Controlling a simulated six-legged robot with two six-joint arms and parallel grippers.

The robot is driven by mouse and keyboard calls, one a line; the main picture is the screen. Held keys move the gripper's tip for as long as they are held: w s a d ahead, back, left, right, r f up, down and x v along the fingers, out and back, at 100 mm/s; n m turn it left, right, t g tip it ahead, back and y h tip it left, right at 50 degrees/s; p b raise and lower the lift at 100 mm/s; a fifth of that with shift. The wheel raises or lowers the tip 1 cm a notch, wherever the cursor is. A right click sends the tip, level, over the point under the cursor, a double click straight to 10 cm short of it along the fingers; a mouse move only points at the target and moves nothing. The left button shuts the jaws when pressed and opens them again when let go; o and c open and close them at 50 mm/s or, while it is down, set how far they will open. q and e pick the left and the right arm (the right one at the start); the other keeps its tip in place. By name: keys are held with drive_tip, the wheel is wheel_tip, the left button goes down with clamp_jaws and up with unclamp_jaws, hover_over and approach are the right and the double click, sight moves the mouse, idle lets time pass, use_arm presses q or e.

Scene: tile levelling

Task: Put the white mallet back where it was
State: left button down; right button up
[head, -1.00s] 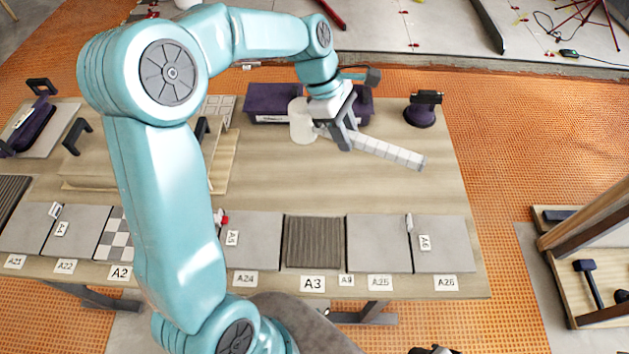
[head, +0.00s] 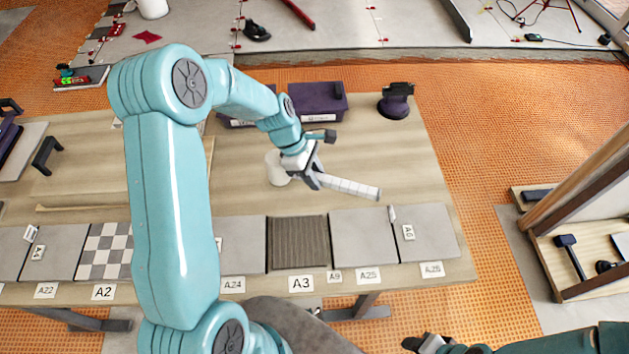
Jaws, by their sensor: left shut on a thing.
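The white mallet has a white cylindrical head (head: 277,168) and a pale ribbed handle (head: 350,187). My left gripper (head: 313,177) is shut on the handle close to the head. The mallet lies roughly level over the middle of the wooden table (head: 390,150), with its handle pointing right. I cannot tell whether the head touches the table. My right gripper (head: 430,344) shows only in part at the bottom edge, apart from the mallet, and its jaws are unclear.
A purple case (head: 318,103) and a dark purple suction cup (head: 395,102) stand at the back. Labelled tiles, including a brown ribbed one (head: 298,243), line the front edge. A wooden tray at right holds a dark mallet (head: 570,256). The table's right part is clear.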

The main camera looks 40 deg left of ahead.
use_arm(q)
wheel_tip(320, 180, down, 3)
drive_tip(key=shift+w+a+f, duration=0.1)
drive_tip(key=c, duration=0.8)
unclamp_jaws()
drive_tip(key=shift+f, duration=0.1)
drive_tip(key=shift+c, duration=0.2)
drive_tip(key=shift+r, duration=0.35)
drive_tip(key=v, duration=1.1)
drive_tip(key=shift+r, duration=0.35)
